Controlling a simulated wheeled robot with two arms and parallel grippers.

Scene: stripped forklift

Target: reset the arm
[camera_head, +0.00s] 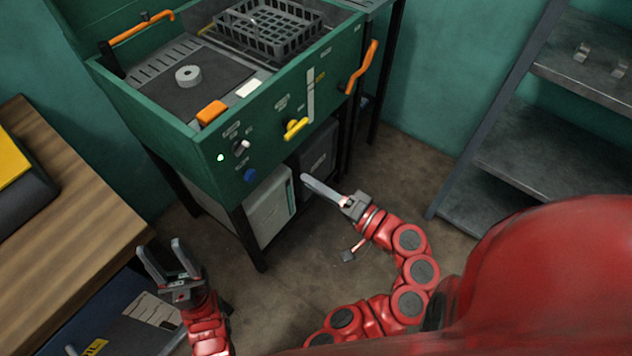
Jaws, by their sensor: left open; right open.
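My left gripper (166,260) is at the lower left, beside the edge of the wooden table. Its two fingers are apart and nothing is between them. My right gripper (322,190) is near the middle of the view, in front of the green machine (190,150). Its fingers point left toward the machine's underside and overlap in this view, so the gap is hard to see. I see nothing held in it. The red arm of the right gripper is bent, with its links curving down to the bottom of the view.
The wooden table (75,225) stands at the left with a yellow-topped item (12,158). The machine carries a black basket (268,28), a grey ring (188,76), an orange block (211,112) and a yellow handle (295,128). Metal shelves (535,150) stand right. Floor (420,165) between is clear.

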